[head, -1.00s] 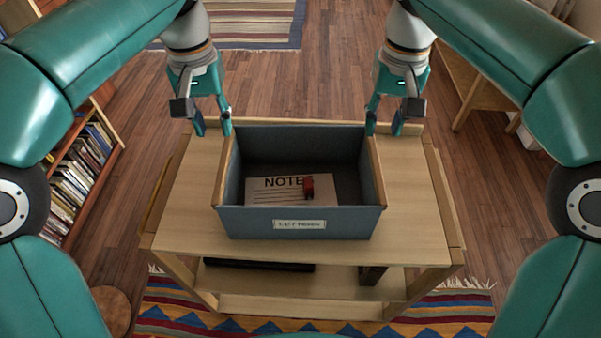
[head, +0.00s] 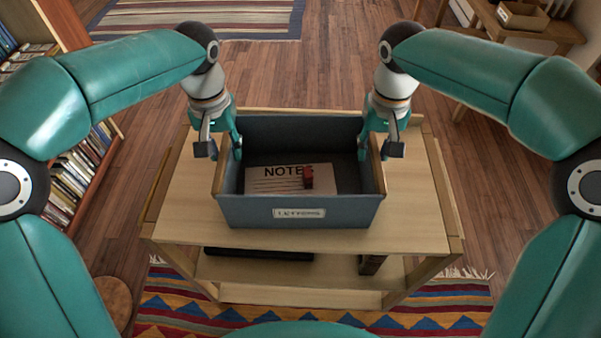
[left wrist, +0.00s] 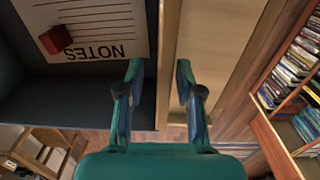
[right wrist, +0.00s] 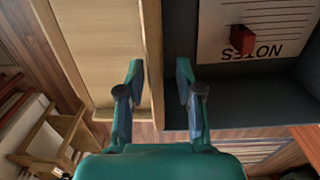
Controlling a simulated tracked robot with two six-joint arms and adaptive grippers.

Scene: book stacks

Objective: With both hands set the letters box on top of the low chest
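The letters box (head: 246,211) is a blue-grey open box with wooden side rims and a LETTERS label on its front. It sits on the top of a wooden cart (head: 418,205). Inside lie a NOTES sheet (head: 262,182) and a small red block (head: 308,178). My left gripper (head: 229,152) is open, its fingers on either side of the box's left wall, seen also in the left wrist view (left wrist: 158,75). My right gripper (head: 373,152) is open around the right wall, seen also in the right wrist view (right wrist: 160,75). I cannot pick out the low chest.
A bookshelf (head: 75,175) stands at the left. A wooden table (head: 480,22) with a small tray (head: 522,16) is at the back right. A patterned rug (head: 240,318) lies in front of the cart, a striped one (head: 200,22) behind. Wooden floor is free beside the cart.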

